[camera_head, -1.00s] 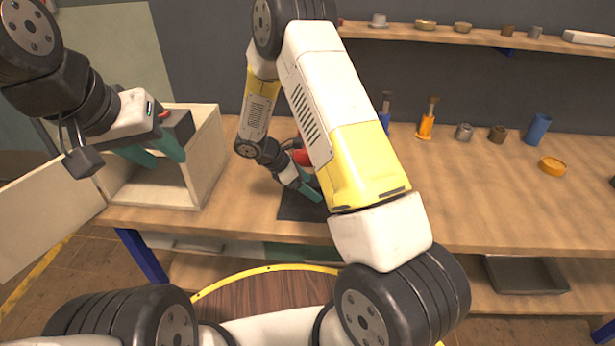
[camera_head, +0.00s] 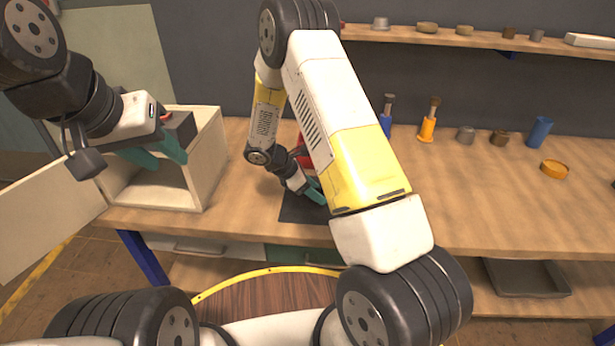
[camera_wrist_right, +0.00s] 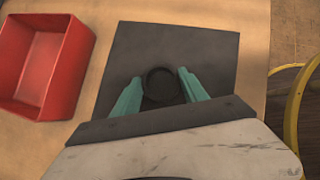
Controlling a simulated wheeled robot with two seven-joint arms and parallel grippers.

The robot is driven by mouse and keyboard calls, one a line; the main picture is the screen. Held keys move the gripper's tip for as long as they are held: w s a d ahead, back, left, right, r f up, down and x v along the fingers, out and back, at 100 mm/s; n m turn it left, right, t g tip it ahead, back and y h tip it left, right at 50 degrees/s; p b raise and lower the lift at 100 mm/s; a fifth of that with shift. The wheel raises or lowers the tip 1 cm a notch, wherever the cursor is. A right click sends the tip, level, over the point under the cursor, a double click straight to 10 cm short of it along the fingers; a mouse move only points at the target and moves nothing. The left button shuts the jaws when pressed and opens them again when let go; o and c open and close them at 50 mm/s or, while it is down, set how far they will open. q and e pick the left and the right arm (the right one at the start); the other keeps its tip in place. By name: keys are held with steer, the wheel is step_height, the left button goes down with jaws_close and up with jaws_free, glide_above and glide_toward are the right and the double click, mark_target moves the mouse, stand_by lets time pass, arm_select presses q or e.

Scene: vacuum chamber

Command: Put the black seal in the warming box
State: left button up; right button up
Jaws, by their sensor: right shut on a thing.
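The black seal (camera_wrist_right: 162,84) is a dark ring between the teal fingers of my right gripper (camera_wrist_right: 162,92) in the right wrist view. The gripper is shut on it, low over a dark mat (camera_wrist_right: 215,55). In the head view my right gripper (camera_head: 314,192) is over the same mat, and the seal cannot be made out there. The warming box (camera_head: 207,160) is a pale open-fronted box at the left of the bench, its door swung out to the left. My left gripper (camera_head: 158,153) hangs in front of the box opening, its fingers apart and empty.
A red bin (camera_wrist_right: 75,75) stands beside the mat, mostly hidden by my right arm in the head view. Blue and orange tools (camera_head: 428,120), small cylinders and an orange dish (camera_head: 554,169) stand farther right. The bench's right front is clear.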

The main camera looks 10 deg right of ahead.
steer(key=shift+r, duration=0.5)
step_height(320, 180, up, 2)
steer(key=shift+r, duration=0.15)
steer(key=s+a, duration=0.3)
steer(key=a, duration=0.1)
steer(key=s+a+r, duration=0.1)
steer(key=s+a, duration=0.2)
steer(key=a, duration=0.1)
steer(key=s+a, duration=0.4)
steer(key=shift+a+r, duration=0.15)
steer(key=shift+r, duration=0.15)
steer(key=w+d+r+n+t+y, duration=0.2)
steer(key=w+d+r+n, duration=0.3)
steer(key=r, duration=0.3)
steer(key=w+d+r+n+t+y, duration=0.3)
steer(key=w+d+r+n+t, duration=0.1)
steer(key=w+d+r+n, duration=0.2)
step_height(320, 180, up, 3)
steer(key=shift+w+d+f+n, duration=0.2)
steer(key=shift+d+n, duration=0.25)
steer(key=shift+n, duration=0.75)
